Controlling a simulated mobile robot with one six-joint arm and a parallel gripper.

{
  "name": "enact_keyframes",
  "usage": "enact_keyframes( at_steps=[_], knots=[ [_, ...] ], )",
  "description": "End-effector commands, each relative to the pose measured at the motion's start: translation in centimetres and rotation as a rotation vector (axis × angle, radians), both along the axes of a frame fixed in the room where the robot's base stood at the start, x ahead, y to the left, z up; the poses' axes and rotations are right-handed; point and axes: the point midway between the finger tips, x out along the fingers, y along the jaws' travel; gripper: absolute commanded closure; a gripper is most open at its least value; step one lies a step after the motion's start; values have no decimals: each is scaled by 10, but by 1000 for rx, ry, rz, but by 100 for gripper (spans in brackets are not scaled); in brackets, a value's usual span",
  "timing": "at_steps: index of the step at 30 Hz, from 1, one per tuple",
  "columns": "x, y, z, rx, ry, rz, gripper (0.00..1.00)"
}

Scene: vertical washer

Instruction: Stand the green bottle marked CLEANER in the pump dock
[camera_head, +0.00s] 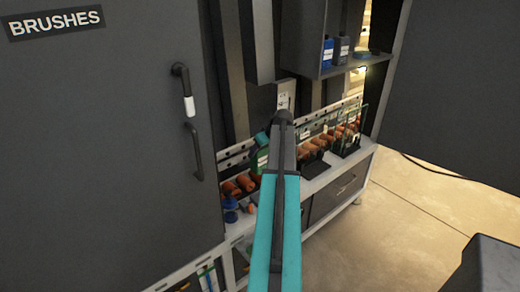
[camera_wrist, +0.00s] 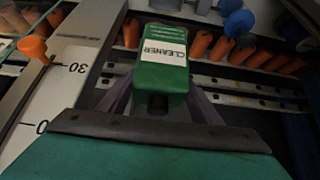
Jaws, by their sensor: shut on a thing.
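The green bottle marked CLEANER (camera_wrist: 160,62) is held in my gripper (camera_wrist: 158,100) in the wrist view. Its white label faces the camera and reads upside down there. In the head view a part of the green bottle (camera_head: 260,155) shows just left of my arm's end, tilted, in front of the rail. My gripper's fingertips are mostly hidden behind the bottle and by my arm. I cannot make out the pump dock for certain in either view.
Orange rolls (camera_head: 240,184) line the rack behind the bottle. Blue items (camera_head: 230,208) stand left of my arm. The BRUSHES cabinet (camera_head: 110,130) fills the left. Open floor (camera_head: 420,215) lies at right.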

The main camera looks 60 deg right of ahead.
Motion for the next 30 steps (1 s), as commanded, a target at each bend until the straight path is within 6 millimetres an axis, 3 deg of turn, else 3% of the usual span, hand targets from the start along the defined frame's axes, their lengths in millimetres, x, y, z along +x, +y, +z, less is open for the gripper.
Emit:
enact_keyframes(
  at_steps=[17,30],
  knots=[
    [-16,-12,-2,-1,-2,-23,82],
    [-16,-13,-21,0,-1,-24,82]
  ],
)
